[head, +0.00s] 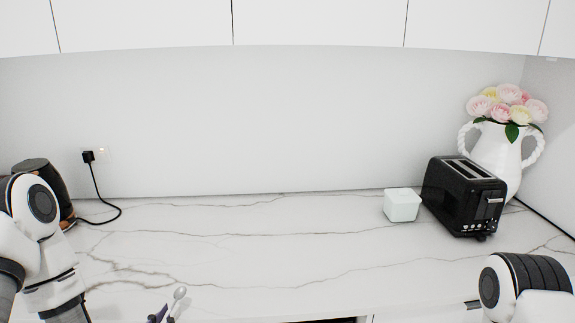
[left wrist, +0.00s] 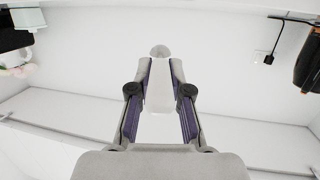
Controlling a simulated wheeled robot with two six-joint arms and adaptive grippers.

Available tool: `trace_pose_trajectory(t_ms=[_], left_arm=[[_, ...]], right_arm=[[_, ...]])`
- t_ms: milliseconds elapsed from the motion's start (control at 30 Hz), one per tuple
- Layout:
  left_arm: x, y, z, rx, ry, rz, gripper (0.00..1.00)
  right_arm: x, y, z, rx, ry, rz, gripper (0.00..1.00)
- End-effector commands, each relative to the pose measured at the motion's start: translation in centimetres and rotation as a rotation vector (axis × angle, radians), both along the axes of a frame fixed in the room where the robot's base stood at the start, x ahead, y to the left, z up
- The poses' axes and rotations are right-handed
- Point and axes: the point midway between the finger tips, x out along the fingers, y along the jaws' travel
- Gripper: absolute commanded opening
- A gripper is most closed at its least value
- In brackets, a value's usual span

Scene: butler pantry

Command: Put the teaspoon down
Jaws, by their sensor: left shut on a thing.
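The teaspoon (head: 180,293) is pale grey, with its bowl pointing up above the marble worktop at the bottom of the head view. My left gripper (head: 163,312) is shut on it; only its purple-edged fingertips show at the bottom edge. In the left wrist view the bowl of the teaspoon (left wrist: 160,50) stands out past the fingertips of my left gripper (left wrist: 161,68). My right gripper is out of view; only part of my right arm shows at the bottom right.
The marble worktop (head: 270,250) is clear across the middle. A black toaster (head: 465,197), a small white box (head: 402,205) and a white flower jug (head: 497,160) stand at the right. A dark kettle (head: 62,190), corded to the wall socket (head: 103,155), stands at the left behind my arm.

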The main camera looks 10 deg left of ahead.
Motion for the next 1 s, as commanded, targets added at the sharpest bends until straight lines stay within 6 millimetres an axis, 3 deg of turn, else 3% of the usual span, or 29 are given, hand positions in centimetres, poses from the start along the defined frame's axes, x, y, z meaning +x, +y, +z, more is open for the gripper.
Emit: trace_pose_trajectory(t_ms=[33,200,400,500,667,1000], left_arm=[[0.8,-2.2,-0.2,0.009,0.0,-0.061,0.0],[3.0,-8.8,-1.3,0.008,0.001,-0.183,0.0],[4.4,-13.5,-2.2,0.004,-0.002,-0.205,0.0],[5.0,-14.4,-2.3,0.002,-0.003,-0.168,0.0],[5.7,-12.9,-2.4,-0.001,-0.001,-0.059,0.0],[5.6,-12.7,-2.4,0.001,-0.001,-0.043,0.0]], right_arm=[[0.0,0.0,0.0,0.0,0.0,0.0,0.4],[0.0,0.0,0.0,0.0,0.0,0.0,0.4],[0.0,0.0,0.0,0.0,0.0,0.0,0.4],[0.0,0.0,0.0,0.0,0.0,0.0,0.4],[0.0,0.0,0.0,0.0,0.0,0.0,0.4],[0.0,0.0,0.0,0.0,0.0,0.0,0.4]])
